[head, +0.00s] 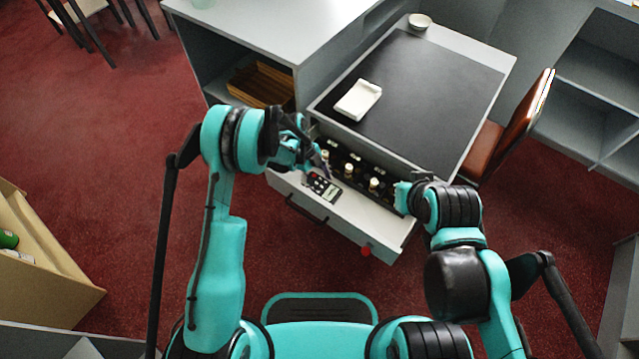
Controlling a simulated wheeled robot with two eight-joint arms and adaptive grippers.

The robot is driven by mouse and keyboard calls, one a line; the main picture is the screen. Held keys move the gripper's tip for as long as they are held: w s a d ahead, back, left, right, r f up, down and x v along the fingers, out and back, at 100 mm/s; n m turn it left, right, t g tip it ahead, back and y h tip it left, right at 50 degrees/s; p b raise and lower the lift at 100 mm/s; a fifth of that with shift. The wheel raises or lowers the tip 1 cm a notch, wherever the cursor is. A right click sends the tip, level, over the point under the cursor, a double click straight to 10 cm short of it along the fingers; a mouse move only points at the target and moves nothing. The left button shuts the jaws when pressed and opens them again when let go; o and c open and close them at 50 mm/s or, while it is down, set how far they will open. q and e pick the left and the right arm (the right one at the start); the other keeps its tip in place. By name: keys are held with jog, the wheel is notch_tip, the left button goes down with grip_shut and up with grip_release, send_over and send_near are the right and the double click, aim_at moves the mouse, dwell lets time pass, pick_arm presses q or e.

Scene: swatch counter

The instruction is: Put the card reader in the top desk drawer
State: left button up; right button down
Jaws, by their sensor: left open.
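The card reader (322,187), a small dark device with pale keys, shows at the left part of the pulled-out top desk drawer (350,218). It appears to lie on the pale surface just behind the drawer front; the exact contact is hard to tell. My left gripper (317,166) is open, with its fingers just above the reader's far end. I cannot tell whether they touch it. My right gripper (402,197) is at the drawer's right end, its fingers mostly hidden by its own wrist.
Several small bottles (374,185) stand in a dark row at the back of the drawer. A white dish (358,100) sits on the desk's black top (420,100). A brown chair (500,140) stands right of the desk. A wooden tray (262,84) is in the shelf at left.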

pick_arm(q)
jog(key=shift+r, duration=0.2)
jog(key=w+a+r+n+t+p, duration=0.1)
jog(key=a+r+n+p, duration=0.15)
jog(key=r, duration=0.75)
jog(key=a+r+n+t+p, duration=0.1)
jog(key=a+r+n, duration=0.25)
jog(key=r, duration=0.65)
jog(key=s+a+r+n+t+y, duration=0.2)
jog(key=s+a+r+n+t, duration=0.45)
jog(key=s+r+n, duration=0.65)
jog(key=s+a+n+t+y, duration=0.1)
jog(key=s+a+n, duration=0.4)
jog(key=s+n, duration=0.1)
jog(key=shift+s+a+r+y, duration=0.15)
jog(key=shift+s+r+y, duration=0.25)
jog(key=shift+s, duration=0.15)
jog(key=shift+t, duration=0.25)
